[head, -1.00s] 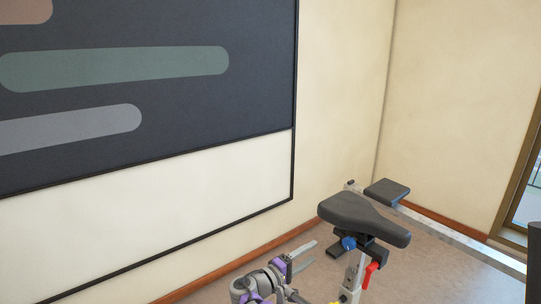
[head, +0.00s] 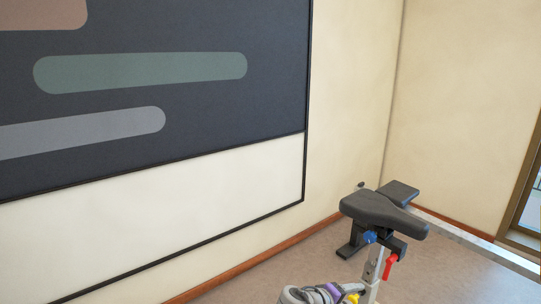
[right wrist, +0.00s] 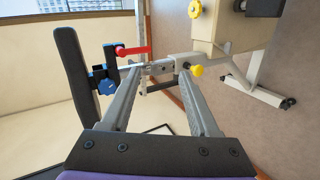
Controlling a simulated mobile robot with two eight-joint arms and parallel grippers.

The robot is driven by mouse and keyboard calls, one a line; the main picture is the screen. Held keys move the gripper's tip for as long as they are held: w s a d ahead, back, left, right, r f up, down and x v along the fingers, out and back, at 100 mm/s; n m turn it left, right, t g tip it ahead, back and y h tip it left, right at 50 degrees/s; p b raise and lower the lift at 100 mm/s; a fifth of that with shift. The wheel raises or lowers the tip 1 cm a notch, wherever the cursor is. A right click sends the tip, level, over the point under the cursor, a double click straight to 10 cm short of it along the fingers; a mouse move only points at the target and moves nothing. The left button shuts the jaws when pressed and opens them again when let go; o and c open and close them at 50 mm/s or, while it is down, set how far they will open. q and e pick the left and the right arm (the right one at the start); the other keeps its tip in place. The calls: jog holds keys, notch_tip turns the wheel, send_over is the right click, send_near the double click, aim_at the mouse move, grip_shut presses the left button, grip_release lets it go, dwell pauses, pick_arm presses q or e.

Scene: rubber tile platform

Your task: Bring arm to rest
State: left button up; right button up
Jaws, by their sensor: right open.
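My right gripper (right wrist: 160,78) is open and empty in the right wrist view, its two grey fingers apart with nothing between them. In the head view only part of a grey and purple arm (head: 318,294) shows at the bottom edge, and its fingers cannot be made out. My left gripper is in neither view.
A dark wall panel (head: 200,110) fills the left. A glazed door (head: 525,205) is at the far right. Bare floor (head: 270,275) lies left of the bike.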

jog(key=s+d+f+m+g+y, duration=0.1)
jog(key=s+f+y, duration=0.2)
jog(key=s, duration=0.6)
jog(key=s+d+f+m+g+y, duration=0.1)
jog(key=s+f+m+g+y, duration=0.1)
jog(key=s, duration=0.7)
jog(key=s+a+f+m+y, duration=0.2)
jog(key=s+a+f+y, duration=0.1)
jog(key=s, duration=0.4)
jog(key=s+a+f+m+y, duration=0.1)
jog(key=s+a+f+y, duration=0.15)
jog(key=s, duration=0.45)
pick_arm(q)
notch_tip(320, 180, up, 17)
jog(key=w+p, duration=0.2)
jog(key=p, duration=1.3)
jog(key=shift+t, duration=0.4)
pick_arm(e)
jog(key=w+r+t, duration=0.1)
jog(key=w+r, duration=0.2)
jog(key=r, duration=1.3)
jog(key=shift+d+r, duration=0.15)
jog(key=shift+d, duration=0.1)
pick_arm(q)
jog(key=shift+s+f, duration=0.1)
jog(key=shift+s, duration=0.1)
pick_arm(e)
jog(key=shift+s, duration=0.15)
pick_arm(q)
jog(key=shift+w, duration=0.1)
